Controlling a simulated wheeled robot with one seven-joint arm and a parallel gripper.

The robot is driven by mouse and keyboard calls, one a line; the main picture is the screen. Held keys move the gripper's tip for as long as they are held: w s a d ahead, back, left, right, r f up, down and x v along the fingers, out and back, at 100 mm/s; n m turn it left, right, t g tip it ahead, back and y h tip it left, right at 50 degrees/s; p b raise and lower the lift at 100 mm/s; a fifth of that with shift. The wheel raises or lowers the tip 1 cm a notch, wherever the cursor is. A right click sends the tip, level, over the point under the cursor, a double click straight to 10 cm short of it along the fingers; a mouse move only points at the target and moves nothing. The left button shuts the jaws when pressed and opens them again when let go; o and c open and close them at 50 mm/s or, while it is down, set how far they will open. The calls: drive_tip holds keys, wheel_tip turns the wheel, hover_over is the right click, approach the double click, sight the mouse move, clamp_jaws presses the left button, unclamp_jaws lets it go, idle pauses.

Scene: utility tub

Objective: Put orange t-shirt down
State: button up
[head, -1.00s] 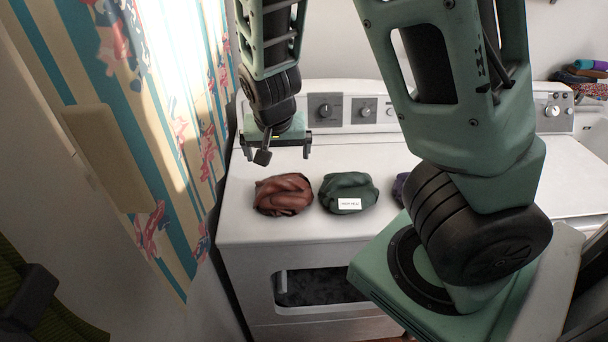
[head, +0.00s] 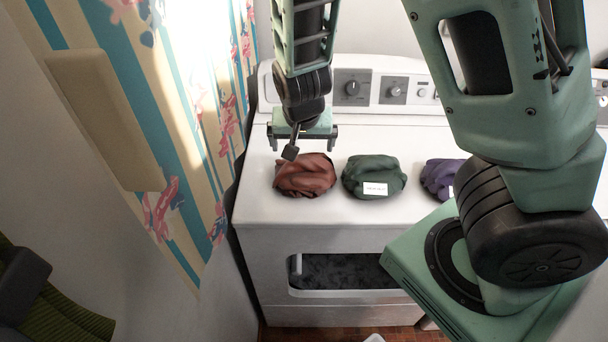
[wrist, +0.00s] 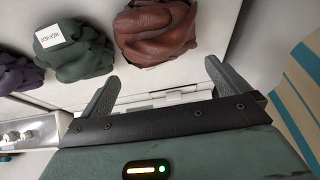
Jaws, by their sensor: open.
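The orange t-shirt, a crumpled rust-red bundle (head: 305,176), rests on the white appliance top, leftmost in a row of bundles in the head view. It also shows at the top of the wrist view (wrist: 155,35). My gripper (head: 304,147) is open and empty, just behind the bundle and near its back edge in the head view. In the wrist view its two spread fingers (wrist: 160,75) point toward the bundle, with nothing between them. I cannot tell whether the gripper touches the bundle.
A dark green bundle (head: 374,178) with a white label lies to the right of the rust-red one. A purple bundle (head: 438,178) lies farther right, partly hidden by my arm. A control panel (head: 390,90) stands along the back. A patterned curtain (head: 190,130) hangs at the left.

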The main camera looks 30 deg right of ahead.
sight(304, 158)
drive_tip(key=shift+b+x, duration=0.35)
drive_tip(key=shift+x, duration=1.65)
drive_tip(key=x, duration=0.4)
drive_tip(key=shift+d, duration=0.4)
drive_tip(key=shift+w+f, duration=0.15)
drive_tip(key=shift+f, duration=0.3)
drive_tip(key=c, duration=1.2)
drive_tip(key=shift+r+p, duration=0.55)
drive_tip(key=shift+r, duration=4.5)
drive_tip(key=shift+c, duration=0.2)
